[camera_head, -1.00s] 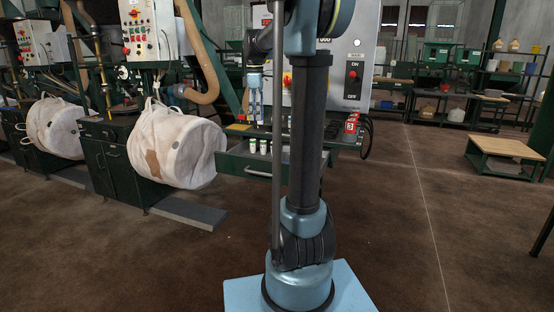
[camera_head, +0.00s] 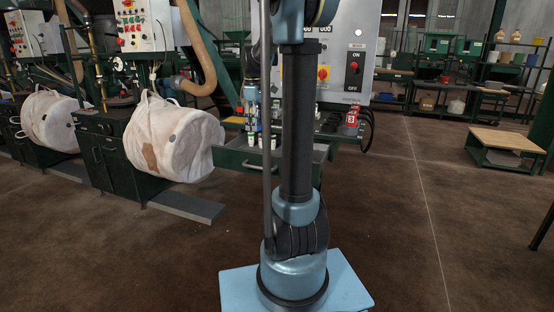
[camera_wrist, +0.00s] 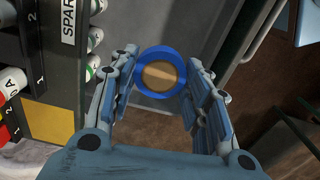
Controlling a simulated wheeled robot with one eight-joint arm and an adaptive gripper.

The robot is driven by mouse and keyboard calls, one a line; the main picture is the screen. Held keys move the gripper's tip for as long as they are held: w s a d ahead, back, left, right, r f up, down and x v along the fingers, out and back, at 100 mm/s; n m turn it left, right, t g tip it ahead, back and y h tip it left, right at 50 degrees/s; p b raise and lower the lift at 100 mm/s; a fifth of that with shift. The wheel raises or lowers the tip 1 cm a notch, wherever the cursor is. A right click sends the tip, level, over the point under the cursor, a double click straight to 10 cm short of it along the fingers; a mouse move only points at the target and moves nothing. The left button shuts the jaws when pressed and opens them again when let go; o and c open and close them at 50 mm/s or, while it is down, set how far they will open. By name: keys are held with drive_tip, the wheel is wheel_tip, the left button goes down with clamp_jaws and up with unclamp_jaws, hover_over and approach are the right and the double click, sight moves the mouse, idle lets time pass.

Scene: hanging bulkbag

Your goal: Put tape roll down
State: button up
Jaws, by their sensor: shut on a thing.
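The tape roll (camera_wrist: 143,82) is a blue ring in the wrist view, with a tan disc or inner part showing in its middle. My gripper (camera_wrist: 161,68) is shut on it, with one finger at each side of the ring. In the head view my gripper (camera_head: 252,122) hangs over the left part of an open green drawer (camera_head: 238,157) below the control panel. I cannot clearly make out the roll there. In the wrist view a grey surface lies beyond the roll; I cannot tell if they touch.
White bulk bags (camera_head: 172,137) hang left of the drawer. A low wooden-topped table (camera_head: 505,142) stands far right. The floor between is clear.

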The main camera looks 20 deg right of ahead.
drive_tip(key=shift+m, duration=0.4)
wheel_tip(320, 180, down, 8)
drive_tip(key=shift+s+r, duration=0.15)
drive_tip(key=shift+r, duration=0.05)
drive_tip(key=shift+s+f, duration=0.1)
drive_tip(key=shift+f, duration=2.35)
drive_tip(key=o, duration=1)
drive_tip(key=shift+f, duration=0.1)
drive_tip(key=shift+c, duration=0.2)
